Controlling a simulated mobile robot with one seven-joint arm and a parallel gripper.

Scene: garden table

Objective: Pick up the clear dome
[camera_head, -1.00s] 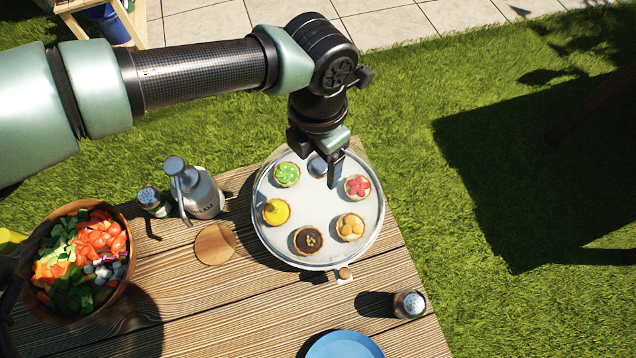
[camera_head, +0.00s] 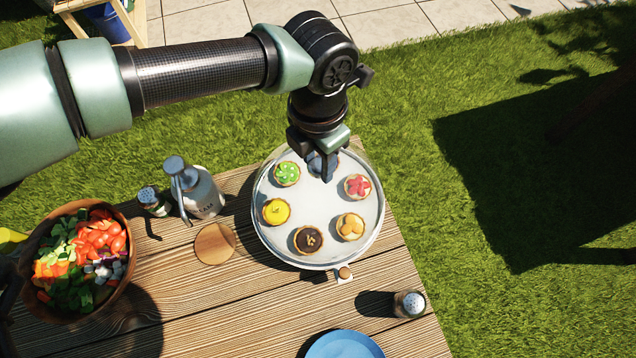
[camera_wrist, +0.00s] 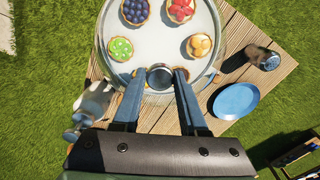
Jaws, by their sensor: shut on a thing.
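The clear dome (camera_head: 318,214) covers a round pale tray (camera_head: 257,222) of small tarts on the table. Its grey metal knob (camera_wrist: 160,77) shows between my fingertips in the wrist view. My gripper (camera_head: 325,174) reaches down from above and is shut on the knob. It also shows in the wrist view (camera_wrist: 158,80). The dome looks upright over the tarts, and I see no clear gap under its rim. In the head view my fingers hide the knob and part of the blueberry tart (camera_head: 316,164).
A pump bottle (camera_head: 203,192), a small shaker (camera_head: 152,200) and a wooden coaster (camera_head: 214,244) stand left of the tray. A salad bowl (camera_head: 114,282) is farther left. A blue plate (camera_head: 343,346) and another shaker (camera_head: 409,304) are toward the front.

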